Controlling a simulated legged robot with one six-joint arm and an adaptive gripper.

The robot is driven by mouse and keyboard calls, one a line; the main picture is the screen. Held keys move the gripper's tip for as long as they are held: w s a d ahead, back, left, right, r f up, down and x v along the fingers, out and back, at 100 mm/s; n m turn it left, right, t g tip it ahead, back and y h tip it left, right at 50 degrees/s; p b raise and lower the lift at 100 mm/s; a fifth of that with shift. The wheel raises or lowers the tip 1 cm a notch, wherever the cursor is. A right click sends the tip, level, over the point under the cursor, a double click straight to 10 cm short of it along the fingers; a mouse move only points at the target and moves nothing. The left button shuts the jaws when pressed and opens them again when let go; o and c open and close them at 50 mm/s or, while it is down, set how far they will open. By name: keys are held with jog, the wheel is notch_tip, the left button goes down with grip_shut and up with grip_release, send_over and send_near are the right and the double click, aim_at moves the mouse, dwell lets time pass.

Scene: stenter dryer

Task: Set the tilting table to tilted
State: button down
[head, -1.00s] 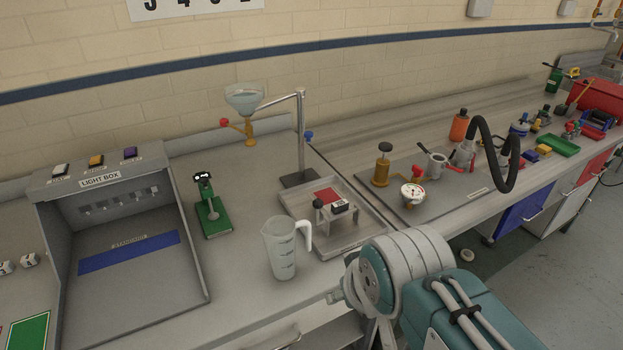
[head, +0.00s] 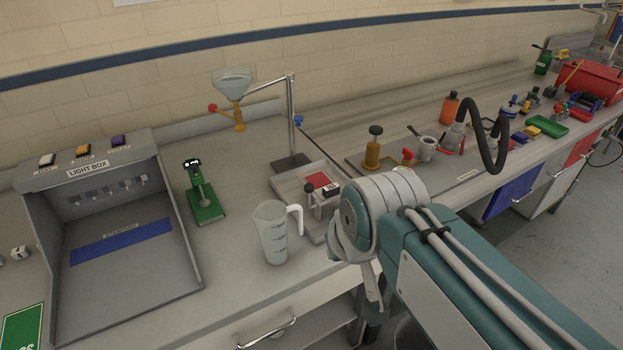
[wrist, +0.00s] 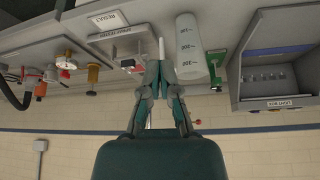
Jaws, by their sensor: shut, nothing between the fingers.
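The tilting table appears to be the small grey stand with a red patch (head: 318,180) in the shallow tray (head: 287,188) under the glass funnel. The patch looks roughly level, but the stand is small and my arm covers the tray's right side. In the wrist view, which is upside down, my gripper (wrist: 162,62) is shut and empty, its fingers pointing towards the bench front. A label reading SPRAY TESTER (wrist: 125,34) is left of the fingertips. In the head view my wrist is in front of the tray, and the fingertips are not clear.
A clear measuring jug (head: 274,235) stands left of the tray, close to my wrist. A green stand (head: 203,200) and a light box (head: 120,270) are further left. Several instruments crowd the bench to the right.

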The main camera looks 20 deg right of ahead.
jog(key=w+d, duration=0.2)
jog(key=w, duration=1.2)
jog(key=w+d+r, duration=0.1)
jog(key=w+d, duration=0.1)
jog(key=w, duration=1.2)
jog(key=shift+d, duration=0.2)
notch_tip(320, 180, down, 9)
jog(key=shift+w+f, duration=0.15)
jog(key=shift+w, duration=0.1)
